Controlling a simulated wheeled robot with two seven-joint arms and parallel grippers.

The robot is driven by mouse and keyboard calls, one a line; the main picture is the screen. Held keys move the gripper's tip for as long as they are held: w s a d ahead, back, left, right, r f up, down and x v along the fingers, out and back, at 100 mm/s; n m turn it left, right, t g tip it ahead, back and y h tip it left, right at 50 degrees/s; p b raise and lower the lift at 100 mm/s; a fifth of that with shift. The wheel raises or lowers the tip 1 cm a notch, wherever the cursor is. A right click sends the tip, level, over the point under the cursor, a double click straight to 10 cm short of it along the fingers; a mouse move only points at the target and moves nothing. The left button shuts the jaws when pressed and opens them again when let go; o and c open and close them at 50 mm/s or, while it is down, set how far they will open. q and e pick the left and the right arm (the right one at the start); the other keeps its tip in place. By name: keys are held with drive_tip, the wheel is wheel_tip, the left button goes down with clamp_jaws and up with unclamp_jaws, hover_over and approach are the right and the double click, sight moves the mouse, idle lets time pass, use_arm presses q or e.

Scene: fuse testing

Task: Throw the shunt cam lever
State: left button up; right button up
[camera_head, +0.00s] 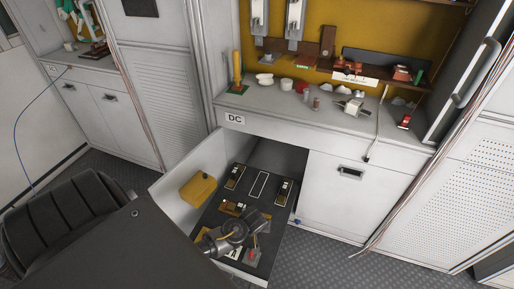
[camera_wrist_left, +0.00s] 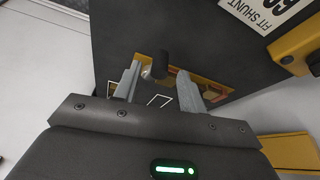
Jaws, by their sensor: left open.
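An open drawer below the bench holds a black board (camera_head: 224,200) with several fittings on it. My left gripper (camera_head: 240,229) is over the near part of this board in the head view and hides some of it. In the left wrist view my left gripper (camera_wrist_left: 158,88) is open, with its two grey fingers apart. A dark rounded knob on a short metal stem, which looks like the cam lever (camera_wrist_left: 160,64), shows between the fingertips in front of a brass plate (camera_wrist_left: 205,86). I cannot tell whether either finger touches it. My right gripper is not in view.
A yellow box (camera_head: 198,189) stands at the drawer's left side. A "FIT SHUNT" label (camera_wrist_left: 263,12) lies on the board. The bench top (camera_head: 330,122) above holds cups and small parts. A grey cabinet panel with a closed drawer (camera_head: 345,192) is to the right.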

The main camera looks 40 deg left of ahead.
use_arm(q)
drive_tip(key=shift+x, duration=1.15)
clamp_jaws()
